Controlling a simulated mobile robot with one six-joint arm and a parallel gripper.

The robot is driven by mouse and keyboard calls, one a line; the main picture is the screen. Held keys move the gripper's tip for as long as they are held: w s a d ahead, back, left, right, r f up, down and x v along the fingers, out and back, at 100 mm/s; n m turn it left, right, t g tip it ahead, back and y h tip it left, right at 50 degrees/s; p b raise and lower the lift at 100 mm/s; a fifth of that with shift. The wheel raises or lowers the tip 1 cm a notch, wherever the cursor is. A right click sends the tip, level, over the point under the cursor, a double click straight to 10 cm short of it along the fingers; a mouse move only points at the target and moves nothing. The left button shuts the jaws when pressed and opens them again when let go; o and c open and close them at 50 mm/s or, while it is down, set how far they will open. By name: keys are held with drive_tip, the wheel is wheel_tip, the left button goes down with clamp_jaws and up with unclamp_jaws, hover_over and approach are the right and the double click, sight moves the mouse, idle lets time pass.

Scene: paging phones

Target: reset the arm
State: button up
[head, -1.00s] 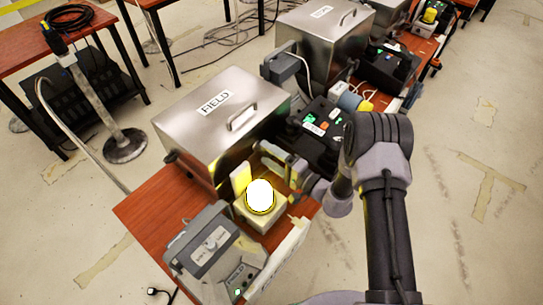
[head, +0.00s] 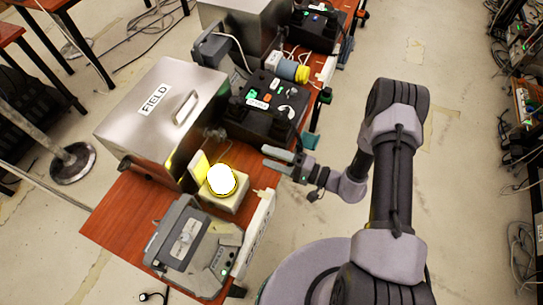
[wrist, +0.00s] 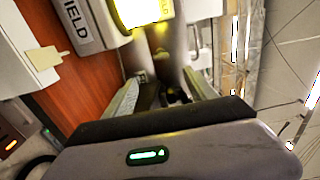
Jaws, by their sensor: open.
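My gripper (head: 272,158) is open and empty in the head view. It is beside the right edge of the wooden bench, to the right of the lit dome button. My arm reaches up from the lower right and bends back left to it. In the wrist view my gripper's two fingers (wrist: 165,95) stand apart. The round dome button (head: 222,179) glows white-yellow on its pale box. Part of a bright yellow glow (wrist: 140,10) shows at the top of the wrist view.
A metal case marked FIELD (head: 165,120) stands on the wooden bench (head: 120,210). A grey phone unit (head: 190,245) is at the front, and a black box with buttons (head: 265,105) lies behind. Open floor (head: 440,170) is to the right of my arm.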

drive_tip(key=s+a+r+n+g+h, duration=0.1)
drive_tip(key=s+r+n+g+h, duration=0.15)
drive_tip(key=r+g, duration=0.45)
drive_tip(key=s+a+r+n+g+h, duration=0.15)
drive_tip(key=s+r, duration=0.25)
drive_tip(key=r, duration=0.8)
drive_tip(key=s+d+r+m+t+h, duration=0.4)
drive_tip(key=s+d+r+t+h, duration=0.3)
drive_tip(key=s+d+r+h, duration=0.3)
drive_tip(key=s+d+r, duration=0.1)
drive_tip(key=d+r, duration=0.2)
drive_tip(key=shift+h, duration=0.3)
drive_tip(key=shift+t, duration=0.25)
